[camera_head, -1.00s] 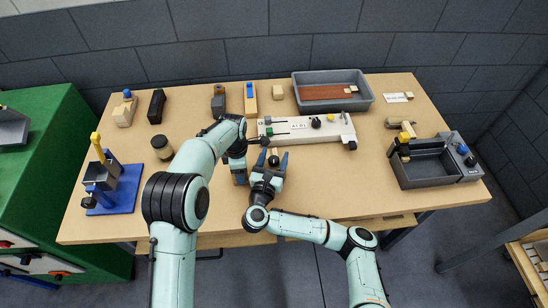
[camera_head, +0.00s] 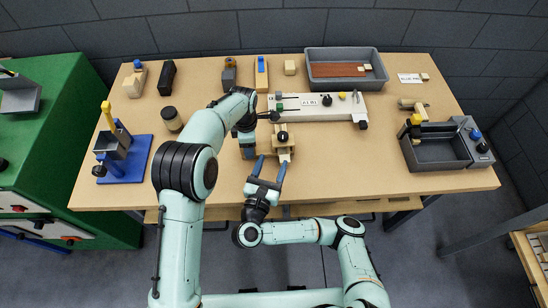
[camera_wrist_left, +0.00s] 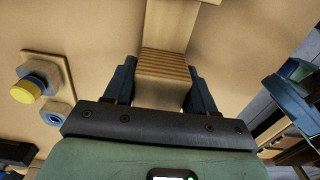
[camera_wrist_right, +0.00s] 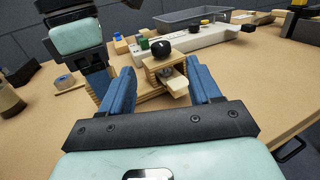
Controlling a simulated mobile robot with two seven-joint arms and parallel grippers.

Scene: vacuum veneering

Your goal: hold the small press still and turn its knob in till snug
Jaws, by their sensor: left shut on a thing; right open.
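The small press is a light wooden frame (camera_head: 271,147) with a black round knob (camera_head: 283,136) on top, near the middle of the table. In the right wrist view the knob (camera_wrist_right: 160,48) sits above the frame, with a pale block (camera_wrist_right: 176,86) jutting toward me. My left gripper (camera_head: 247,151) is at the press's left side. In the left wrist view its fingers (camera_wrist_left: 161,85) are shut on a ribbed wooden part (camera_wrist_left: 166,65) of the press. My right gripper (camera_head: 272,167) is open and empty, in front of the press and apart from the knob.
A long pale fixture (camera_head: 345,107) lies just behind the press. A grey tray (camera_head: 317,69) stands further back and a grey bin (camera_head: 430,158) at the right. A blue stand (camera_head: 137,158) is at the left. The front right tabletop is clear.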

